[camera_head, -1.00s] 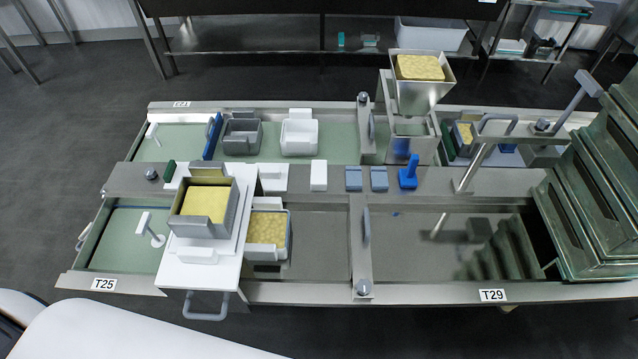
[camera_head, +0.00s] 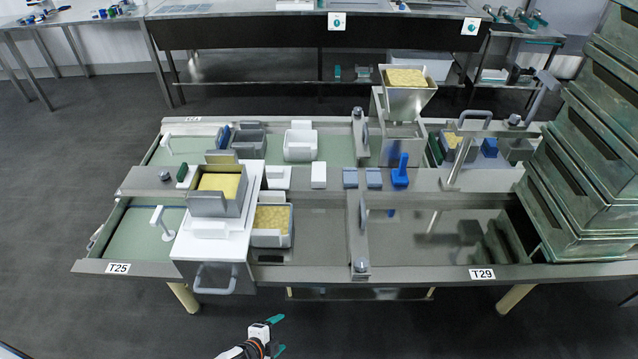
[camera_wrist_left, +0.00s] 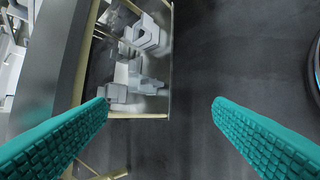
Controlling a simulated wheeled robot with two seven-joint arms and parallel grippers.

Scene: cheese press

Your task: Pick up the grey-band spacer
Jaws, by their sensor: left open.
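No piece with a clear grey band can be made out, so I cannot tell which one is the grey-band spacer. Several pale grey and white pieces (camera_wrist_left: 147,36) lie on a low shelf (camera_wrist_left: 140,115) in the left wrist view, too unclear to identify. My left gripper (camera_head: 277,334) is open and empty, low in front of the bench in the head view. Its teal fingers (camera_wrist_left: 160,104) are spread wide in the left wrist view, with dark floor and the shelf edge between and beyond them. My right gripper is not in view.
The steel bench (camera_head: 420,273) spans the head view. A white stand (camera_head: 212,247) holds a grey mould with a yellow block (camera_head: 219,185). Two blue-grey blocks (camera_head: 374,178) lie mid-bench. Stacked trays (camera_head: 590,185) rise at right. The floor (camera_head: 430,330) in front is clear.

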